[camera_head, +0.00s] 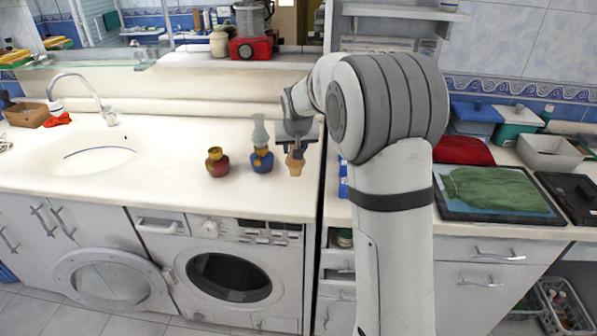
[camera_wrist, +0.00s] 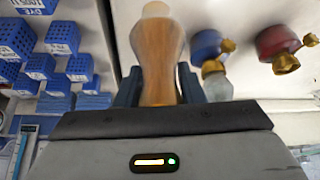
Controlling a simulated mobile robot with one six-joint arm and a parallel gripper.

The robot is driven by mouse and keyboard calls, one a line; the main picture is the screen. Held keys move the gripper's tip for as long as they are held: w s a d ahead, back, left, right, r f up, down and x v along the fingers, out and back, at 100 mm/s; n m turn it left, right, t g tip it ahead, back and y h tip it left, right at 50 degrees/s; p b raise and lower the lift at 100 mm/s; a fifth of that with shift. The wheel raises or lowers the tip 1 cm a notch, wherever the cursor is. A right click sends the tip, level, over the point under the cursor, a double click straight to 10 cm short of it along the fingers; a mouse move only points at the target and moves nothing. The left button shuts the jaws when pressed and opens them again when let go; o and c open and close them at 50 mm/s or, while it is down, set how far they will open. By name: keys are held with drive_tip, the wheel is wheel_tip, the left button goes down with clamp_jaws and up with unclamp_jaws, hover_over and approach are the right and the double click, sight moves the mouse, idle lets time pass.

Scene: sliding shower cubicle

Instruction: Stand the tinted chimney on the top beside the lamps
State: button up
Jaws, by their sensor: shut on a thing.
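The tinted chimney (camera_head: 295,164) is amber-brown and stands upright below my gripper (camera_head: 296,147). It also shows large in the wrist view (camera_wrist: 157,60), between the dark fingers of my gripper (camera_wrist: 158,92), which is shut on it. I cannot tell whether its lower end touches the white top (camera_head: 190,190). To its left is a blue lamp (camera_head: 262,163) with a clear glass chimney (camera_head: 260,130). Further left is a red lamp (camera_head: 217,164) with a brass burner and no chimney. Both lamps also show in the wrist view, blue (camera_wrist: 207,44) and red (camera_wrist: 277,42).
A sink (camera_head: 95,155) lies left on the top, and a washing machine (camera_head: 235,275) is below. A shelf (camera_head: 235,58) with a red appliance (camera_head: 252,48) is behind. Blue bins (camera_wrist: 55,45) show at left in the wrist view. The top left of the red lamp is clear.

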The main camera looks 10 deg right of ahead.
sight(297, 165)
wheel_tip(297, 165, down, 3)
drive_tip(key=shift+w+d+f, duration=0.1)
drive_tip(key=shift+d, duration=0.05)
drive_tip(key=shift+f, duration=1.75)
drive_tip(key=shift+f, duration=0.1)
drive_tip(key=o, duration=1.1)
drive_tip(key=shift+c, duration=0.2)
drive_tip(key=shift+p, duration=0.3)
drive_tip(key=b+v, duration=0.2)
drive_tip(key=v, duration=1)
drive_tip(key=s+d+f+n+g, duration=0.1)
drive_tip(key=s+f+g, duration=0.2)
drive_tip(key=s, duration=3)
